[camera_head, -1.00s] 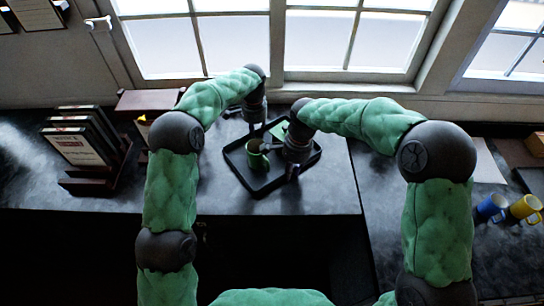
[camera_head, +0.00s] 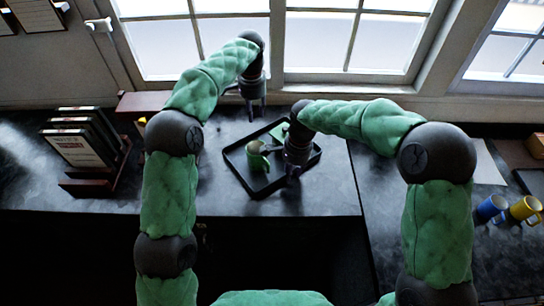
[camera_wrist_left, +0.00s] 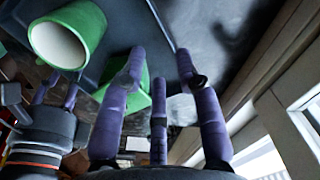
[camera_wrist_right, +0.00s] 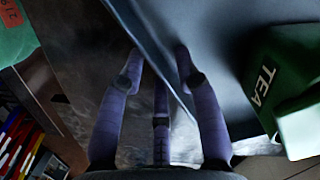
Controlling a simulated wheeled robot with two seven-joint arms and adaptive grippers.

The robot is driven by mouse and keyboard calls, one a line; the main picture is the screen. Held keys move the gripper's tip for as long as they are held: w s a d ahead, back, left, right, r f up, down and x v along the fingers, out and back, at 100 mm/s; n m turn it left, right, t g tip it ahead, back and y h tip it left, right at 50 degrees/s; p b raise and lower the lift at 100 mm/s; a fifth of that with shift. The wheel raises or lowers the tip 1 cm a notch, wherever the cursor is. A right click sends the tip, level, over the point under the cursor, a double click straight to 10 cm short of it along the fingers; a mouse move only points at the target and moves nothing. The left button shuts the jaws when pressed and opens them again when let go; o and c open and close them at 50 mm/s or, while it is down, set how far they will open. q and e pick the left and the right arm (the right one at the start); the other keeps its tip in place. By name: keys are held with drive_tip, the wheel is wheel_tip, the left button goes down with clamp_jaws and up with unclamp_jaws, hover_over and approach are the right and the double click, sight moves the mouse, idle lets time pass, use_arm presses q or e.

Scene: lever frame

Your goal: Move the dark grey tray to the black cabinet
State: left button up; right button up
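The dark grey tray (camera_head: 262,183) lies on the dark counter, holding a green mug (camera_head: 257,161) and a green box (camera_head: 279,131). The box shows "TEA" in the right wrist view (camera_wrist_right: 290,80); the mug is also in the left wrist view (camera_wrist_left: 66,40). My left gripper (camera_head: 254,112) is open and empty, raised above the tray's far left side. My right gripper (camera_head: 292,170) is at the tray's near right side. In the right wrist view its fingers (camera_wrist_right: 158,62) are apart, with the tray's edge line between them; contact is unclear. I cannot tell which surface is the black cabinet.
Dark books in a stand (camera_head: 82,150) are at the left. A blue mug (camera_head: 490,208) and a yellow mug (camera_head: 524,209) stand on the right counter (camera_head: 425,245). Windows line the back. Counter around the tray is mostly clear.

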drive_tip(key=shift+r, duration=0.15)
use_arm(q)
drive_tip(key=shift+r, duration=0.8)
use_arm(e)
wheel_tip(320, 180, up, 12)
drive_tip(key=d, duration=0.1)
drive_tip(key=shift+w+f, duration=0.2)
drive_tip(key=shift+w, duration=0.25)
use_arm(q)
drive_tip(key=shift+r, duration=0.1)
use_arm(e)
drive_tip(key=shift+d, duration=0.1)
